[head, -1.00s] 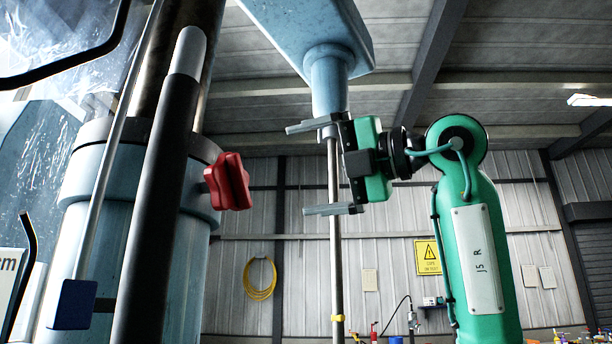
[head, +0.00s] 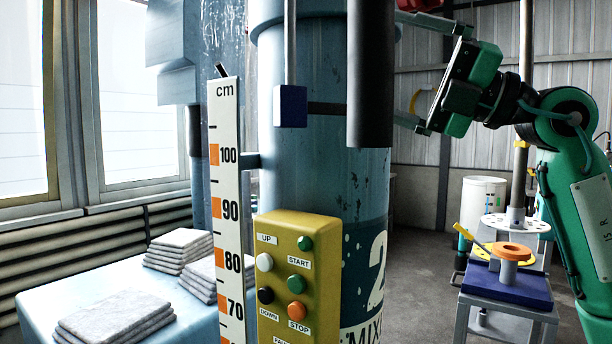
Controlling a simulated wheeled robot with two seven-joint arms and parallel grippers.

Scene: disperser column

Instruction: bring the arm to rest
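My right arm, green, comes in from the right edge in the head view. Its gripper (head: 402,68) is open, tilted, its two grey fingers wide apart and pointing left. I see nothing held between them. The upper finger is close to a red knob (head: 420,4) cut off by the top edge; I cannot tell if they touch. The fingertips are beside the blue column (head: 300,160) and a dark cylinder (head: 370,75), which may hide part of them. My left gripper is not in view.
A yellow button box (head: 298,275) and a cm scale (head: 228,205) stand in front of the column. A steel shaft (head: 525,100) with a white disc (head: 515,224) is at right, by a blue-topped stand (head: 508,285). Folded cloths (head: 115,305) lie on a table at left.

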